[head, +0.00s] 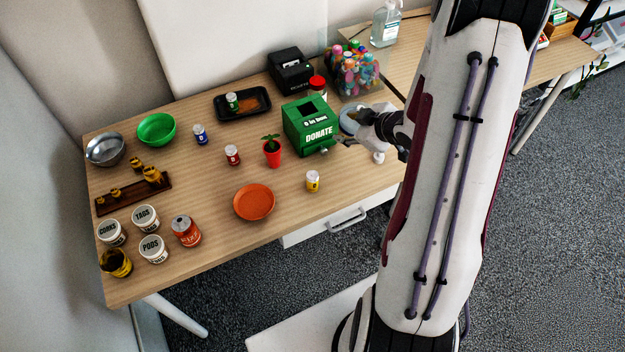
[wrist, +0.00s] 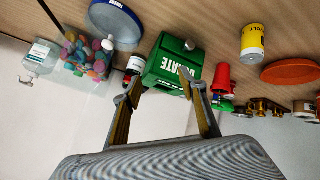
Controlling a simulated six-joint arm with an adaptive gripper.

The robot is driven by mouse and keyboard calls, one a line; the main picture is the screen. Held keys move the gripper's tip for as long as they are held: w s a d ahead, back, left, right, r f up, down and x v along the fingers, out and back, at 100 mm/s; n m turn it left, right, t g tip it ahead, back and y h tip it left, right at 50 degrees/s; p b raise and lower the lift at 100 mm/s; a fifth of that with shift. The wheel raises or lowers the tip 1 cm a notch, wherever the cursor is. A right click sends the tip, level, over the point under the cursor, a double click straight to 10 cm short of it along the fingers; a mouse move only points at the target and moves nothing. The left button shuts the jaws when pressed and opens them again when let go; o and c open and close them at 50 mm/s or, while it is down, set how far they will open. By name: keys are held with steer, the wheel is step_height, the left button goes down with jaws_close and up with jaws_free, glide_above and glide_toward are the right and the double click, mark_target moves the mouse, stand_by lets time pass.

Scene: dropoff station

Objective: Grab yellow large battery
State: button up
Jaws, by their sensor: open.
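The yellow large battery (head: 313,182) stands upright near the front edge of the wooden table in the head view. It has a white band and top, and shows at the upper right of the wrist view (wrist: 252,43). My gripper (head: 342,141) is in front of the green donate box's right side, behind and to the right of the yellow battery. In the wrist view, my gripper (wrist: 166,92) has its fingers spread, with nothing held. The donate box (wrist: 172,62) shows beyond and between the fingertips; the yellow battery is outside them, to the right.
The donate box (head: 308,127) and red plant pot (head: 272,153) stand behind the battery. An orange plate (head: 254,202) lies to its left. A blue-rimmed round object (head: 352,119) is partly hidden behind my gripper. Blue (head: 200,135) and red (head: 232,155) batteries stand farther left.

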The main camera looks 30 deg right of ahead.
mark_target(312, 181)
steer(key=f+y, duration=0.1)
steer(key=f, duration=0.1)
steer(key=s+a+f, duration=0.1)
steer(key=f, duration=0.1)
steer(key=s+a+f+y, duration=0.1)
steer(key=shift+f+t+y, duration=0.3)
steer(key=shift+f+t, duration=0.1)
steer(key=s+a+f+y, duration=0.1)
steer(key=s+a+f+t+y, duration=0.1)
steer(key=s, duration=0.1)
steer(key=shift+a+f+t, duration=0.25)
steer(key=shift+f+t, duration=0.05)
steer(key=shift+f, duration=0.05)
steer(key=shift+s+a+f+t+y, duration=0.2)
steer(key=shift+s+a+t+y, duration=0.4)
steer(key=shift+s+y, duration=0.25)
steer(key=s+t, duration=0.1)
steer(key=s+a+m+t, duration=0.1)
steer(key=shift+s+a+r+m+y, duration=0.1)
steer(key=shift+s+r+m+y, duration=0.05)
steer(key=shift+s+m+y, duration=0.2)
steer(key=shift+s+a+f+t+y, duration=0.15)
steer(key=shift+s+a, duration=0.2)
steer(key=shift+a, duration=0.1)
steer(key=shift+s+a+f+t+y, duration=0.15)
steer(key=shift+s+a, duration=0.15)
steer(key=shift+a, duration=0.15)
steer(key=shift+w, duration=0.1)
steer(key=shift+x, duration=1.25)
